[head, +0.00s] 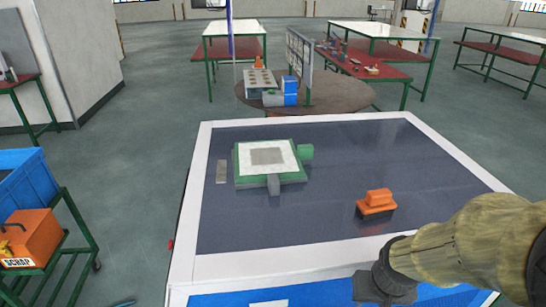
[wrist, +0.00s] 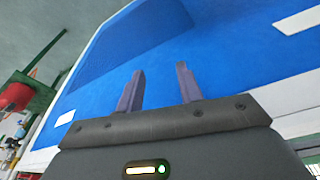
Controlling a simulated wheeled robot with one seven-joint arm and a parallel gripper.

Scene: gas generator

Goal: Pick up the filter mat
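A green unit (head: 270,178) with a white square top lies on the dark top of the white-edged table (head: 345,150), left of its middle. A flat grey-beige square (head: 268,156), which looks like the filter mat, lies in the middle of the white top. In the head view my arm comes in at the lower right, with the dark wrist end above the table's near edge. In the wrist view my gripper (wrist: 160,88) is open, with its two fingers apart and nothing between them. The blue front of the table is behind the fingers. The mat is not in the wrist view.
An orange block on a dark base (head: 376,203) stands on the table's right part. A small grey plate (head: 222,171) lies left of the green unit. A cart with an orange scrap box (head: 32,241) stands at left. The table's middle front is clear.

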